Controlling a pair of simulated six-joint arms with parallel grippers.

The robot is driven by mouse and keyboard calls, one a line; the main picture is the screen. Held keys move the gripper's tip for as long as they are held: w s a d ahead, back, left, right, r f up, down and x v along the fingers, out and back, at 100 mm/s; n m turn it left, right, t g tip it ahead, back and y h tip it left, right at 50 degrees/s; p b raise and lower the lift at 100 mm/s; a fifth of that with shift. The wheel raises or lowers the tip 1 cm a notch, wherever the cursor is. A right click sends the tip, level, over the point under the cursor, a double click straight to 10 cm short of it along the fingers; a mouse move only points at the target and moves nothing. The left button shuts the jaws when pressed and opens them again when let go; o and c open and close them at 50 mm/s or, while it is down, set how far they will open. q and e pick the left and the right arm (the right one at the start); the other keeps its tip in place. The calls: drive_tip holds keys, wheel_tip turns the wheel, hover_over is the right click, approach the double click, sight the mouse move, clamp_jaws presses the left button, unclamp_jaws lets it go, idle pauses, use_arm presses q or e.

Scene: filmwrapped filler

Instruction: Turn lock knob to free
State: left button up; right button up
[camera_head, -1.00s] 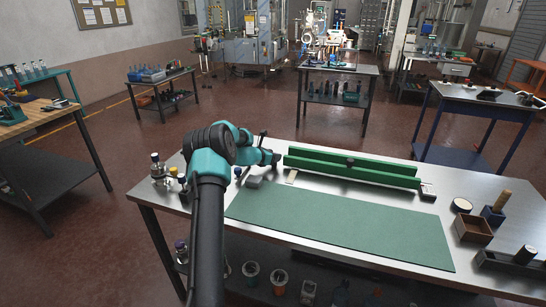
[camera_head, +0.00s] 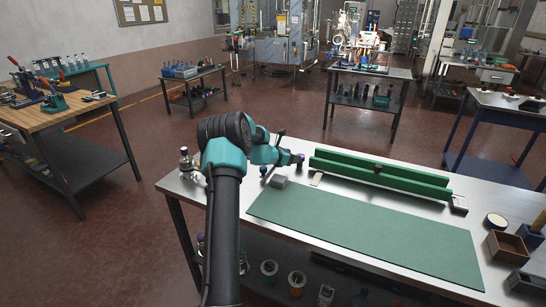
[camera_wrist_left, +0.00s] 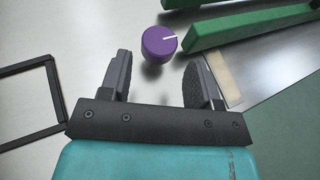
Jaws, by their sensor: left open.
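The purple lock knob (camera_wrist_left: 159,44) is round with a white pointer line toward the right of the wrist view. In the head view it shows small and purple (camera_head: 300,158), near the left end of the green rails. My left gripper (camera_wrist_left: 157,66) is open; its two dark fingers stand apart, with the knob beyond their tips and roughly centred between them. Nothing is between the fingers. In the head view my left gripper (camera_head: 291,157) is small and partly hidden by its own arm. My right gripper is not in view.
Long green rails (camera_head: 375,179) run beside the knob, with one rail close to it in the wrist view. A green mat (camera_head: 365,232) lies clear on the metal table. A small grey block (camera_head: 278,181) is near the arm. A wooden box (camera_head: 507,247) stands at the right.

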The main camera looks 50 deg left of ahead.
use_arm(q)
drive_tip(key=v, duration=1.2)
